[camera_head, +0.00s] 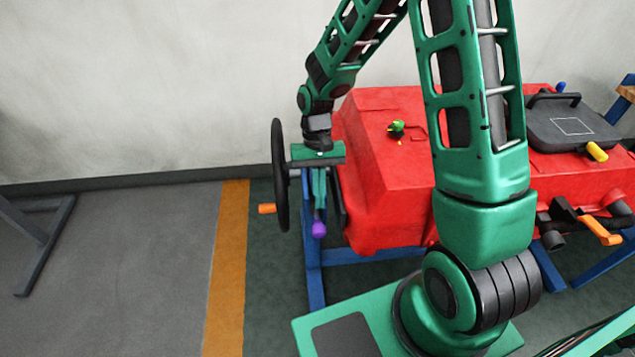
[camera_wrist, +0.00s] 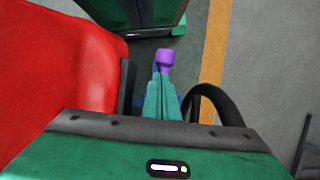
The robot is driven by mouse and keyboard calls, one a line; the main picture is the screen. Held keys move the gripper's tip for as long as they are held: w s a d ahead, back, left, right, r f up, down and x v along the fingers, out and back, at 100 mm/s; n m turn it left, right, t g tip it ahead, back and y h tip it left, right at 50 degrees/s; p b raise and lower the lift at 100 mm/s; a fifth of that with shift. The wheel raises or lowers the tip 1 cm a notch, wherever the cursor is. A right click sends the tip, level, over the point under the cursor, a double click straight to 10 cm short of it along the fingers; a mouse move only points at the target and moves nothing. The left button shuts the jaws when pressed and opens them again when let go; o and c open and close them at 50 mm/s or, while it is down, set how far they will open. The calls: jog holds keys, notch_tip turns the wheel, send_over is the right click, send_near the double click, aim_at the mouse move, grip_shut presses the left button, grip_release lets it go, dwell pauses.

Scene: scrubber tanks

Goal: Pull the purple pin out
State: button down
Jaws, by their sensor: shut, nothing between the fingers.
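The purple pin (camera_head: 319,229) shows as a rounded knob at the left end of the red tank, beside the black handwheel. In the wrist view the purple pin (camera_wrist: 166,60) is just past my fingertips, near the top middle. My gripper (camera_head: 319,204) points down from above, its teal fingers together with nothing between them. In the wrist view my gripper (camera_wrist: 163,82) is shut with its tips close to the knob. I cannot tell whether they touch it.
The black handwheel (camera_head: 280,175) with an orange handle (camera_head: 267,209) stands just left of my gripper. The red tank (camera_head: 385,190) on a blue frame (camera_head: 315,275) is close on the right.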

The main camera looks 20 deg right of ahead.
aim_at(320, 221)
jog(key=shift+x, duration=1.7)
